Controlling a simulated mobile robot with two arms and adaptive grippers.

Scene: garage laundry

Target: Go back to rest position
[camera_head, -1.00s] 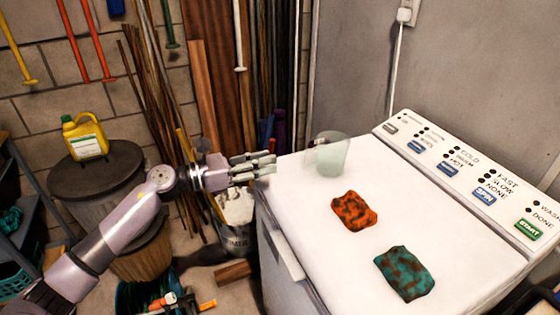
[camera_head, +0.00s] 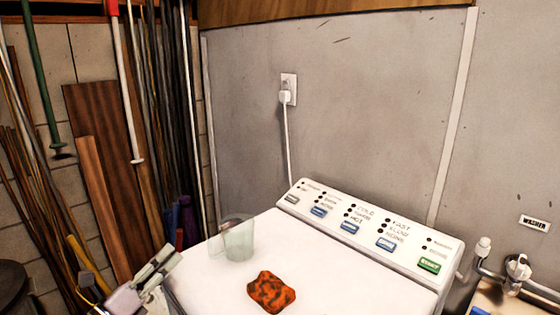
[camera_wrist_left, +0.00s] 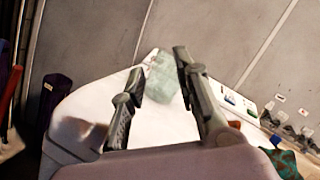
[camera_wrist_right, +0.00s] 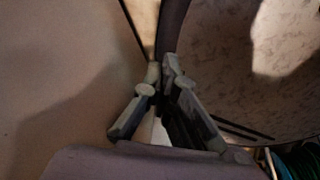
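My left gripper (camera_head: 160,270) is at the lower left of the head view, left of the washer top. In the left wrist view its fingers (camera_wrist_left: 160,64) are apart with nothing held between them. My right gripper is outside the head view; in the right wrist view its fingertips (camera_wrist_right: 162,66) meet, and no object shows in them. A translucent pale green cup (camera_head: 239,241) stands on the white washer (camera_head: 215,280), right of my left gripper and apart from it. It also shows beyond the fingers in the left wrist view (camera_wrist_left: 161,78).
An orange, dark-stained cloth (camera_head: 271,291) lies on the washer. A teal cloth (camera_wrist_left: 284,162) shows in the left wrist view. The control panel (camera_head: 370,228) rises at the washer's back. Boards and poles (camera_head: 105,180) lean against the wall at left. Pipes (camera_head: 515,268) are at right.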

